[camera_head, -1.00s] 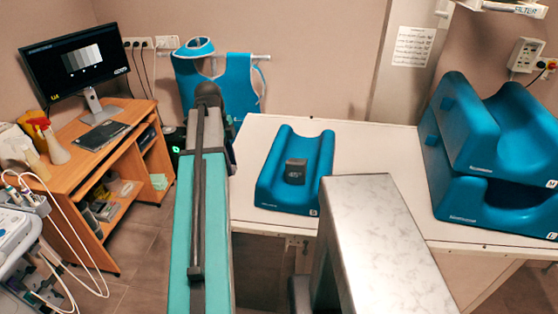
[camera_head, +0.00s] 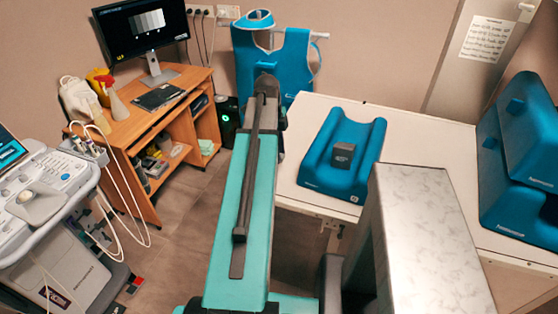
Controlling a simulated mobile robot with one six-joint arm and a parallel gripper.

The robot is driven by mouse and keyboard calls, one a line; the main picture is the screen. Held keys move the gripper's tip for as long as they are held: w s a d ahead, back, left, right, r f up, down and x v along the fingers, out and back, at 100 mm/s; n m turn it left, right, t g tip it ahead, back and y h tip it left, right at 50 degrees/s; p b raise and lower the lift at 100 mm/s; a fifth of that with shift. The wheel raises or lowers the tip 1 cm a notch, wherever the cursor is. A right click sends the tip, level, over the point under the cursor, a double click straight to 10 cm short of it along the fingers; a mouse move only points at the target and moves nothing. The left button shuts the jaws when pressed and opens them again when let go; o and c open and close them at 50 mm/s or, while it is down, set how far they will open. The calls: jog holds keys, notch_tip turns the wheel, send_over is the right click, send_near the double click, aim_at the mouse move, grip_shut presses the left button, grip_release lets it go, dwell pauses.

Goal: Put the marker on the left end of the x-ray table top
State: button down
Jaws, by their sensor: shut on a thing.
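The white x-ray table top (camera_head: 455,150) stands right of my arm. Its left end, beside my teal arm link, is partly hidden by that link. A blue padded cradle (camera_head: 315,165) lies near this end. A small dark block with a pale label (camera_head: 343,154) sits in the cradle; I cannot tell whether it is the marker. I see no other thing that could be the marker. My gripper does not show; my arm runs away from me to a dark joint, and what lies beyond it is hidden.
Large blue cushions (camera_head: 522,140) are stacked at the table's right. A wooden desk (camera_head: 140,127) with a monitor (camera_head: 143,32) stands at the left, near an ultrasound machine (camera_head: 50,195). A blue apron (camera_head: 296,62) hangs behind. Bare tabletop lies right of the cradle.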

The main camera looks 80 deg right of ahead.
jog(key=shift+f, duration=0.3)
jog(key=shift+f+p, duration=0.55)
jog(key=shift+f, duration=1.35)
jog(key=shift+f, duration=0.15)
jog(key=c, duration=1.4)
grip_release()
jog(key=shift+r, duration=0.25)
notch_tip(320, 180, up, 12)
jog(key=w+b, duration=0.1)
jog(key=b, duration=0.2)
jog(key=shift+w+d, duration=0.15)
jog(key=shift+w, duration=0.2)
jog(key=shift+f, duration=0.15)
